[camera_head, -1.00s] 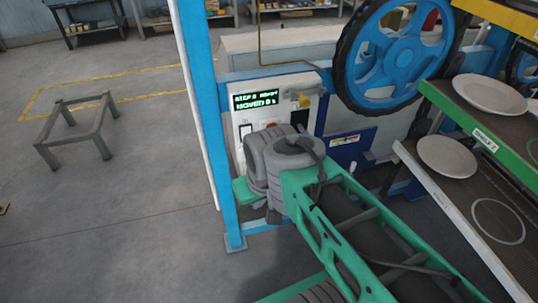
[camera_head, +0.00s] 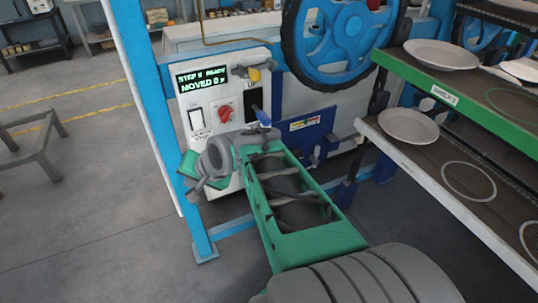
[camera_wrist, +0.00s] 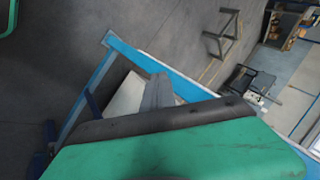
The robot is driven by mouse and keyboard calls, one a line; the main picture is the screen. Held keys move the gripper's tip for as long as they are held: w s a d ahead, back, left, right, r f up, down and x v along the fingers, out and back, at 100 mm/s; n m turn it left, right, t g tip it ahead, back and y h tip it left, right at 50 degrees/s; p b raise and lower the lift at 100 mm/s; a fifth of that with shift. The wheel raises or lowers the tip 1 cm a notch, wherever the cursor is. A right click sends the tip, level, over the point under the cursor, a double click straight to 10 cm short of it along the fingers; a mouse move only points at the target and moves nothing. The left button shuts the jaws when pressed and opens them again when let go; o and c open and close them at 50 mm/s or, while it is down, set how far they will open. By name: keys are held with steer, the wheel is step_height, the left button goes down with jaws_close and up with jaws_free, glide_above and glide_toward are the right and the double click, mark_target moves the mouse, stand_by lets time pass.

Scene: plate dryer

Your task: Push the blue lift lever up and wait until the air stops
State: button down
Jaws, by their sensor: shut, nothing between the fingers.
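The control panel (camera_head: 222,90) shows in the head view with a lit display (camera_head: 202,80); its lower line seems to read MOVED 0. The blue lift lever (camera_head: 263,117) sticks out at the panel's right side, beside a dark slot. My wrist is left of and below the lever, in front of the panel's lower part, apart from the lever in the picture. My gripper (camera_wrist: 157,93) is shut and empty in the wrist view, its grey fingers beyond my green hand. The lever cannot be made out in the wrist view.
A red knob (camera_head: 224,113), a white switch (camera_head: 197,119) and a yellow handle (camera_head: 253,75) share the panel. A blue post (camera_head: 160,120) stands left. A blue wheel (camera_head: 345,35) is above right. Racks with white plates (camera_head: 408,126) stand right.

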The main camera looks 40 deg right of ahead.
mark_target(260, 114)
steer(key=w+d+f+m+t+h+b, duration=0.1)
steer(key=w+d+f+m+t+b, duration=0.2)
steer(key=d+f+m+t+b, duration=0.65)
steer(key=s+d+m+t+h+b, duration=0.1)
steer(key=s+d+m+h+b, duration=0.2)
steer(key=d+m, duration=0.6)
steer(key=s+d+m+t+h+b, duration=0.1)
steer(key=s+d+m+b, duration=0.4)
steer(key=d, duration=0.5)
steer(key=m+h+b, duration=0.1)
steer(key=m+b, duration=0.1)
steer(key=m, duration=0.1)
steer(key=shift+s+r+m+h, duration=0.35)
steer(key=shift+s+h, duration=0.05)
steer(key=shift+t, duration=0.25)
steer(key=w+d+r+p, duration=0.1)
steer(key=w+r+p, duration=0.5)
steer(key=w+p, duration=0.2)
steer(key=shift+w+d+p, duration=0.35)
steer(key=shift+w+p, duration=0.05)
steer(key=shift+w, duration=0.5)
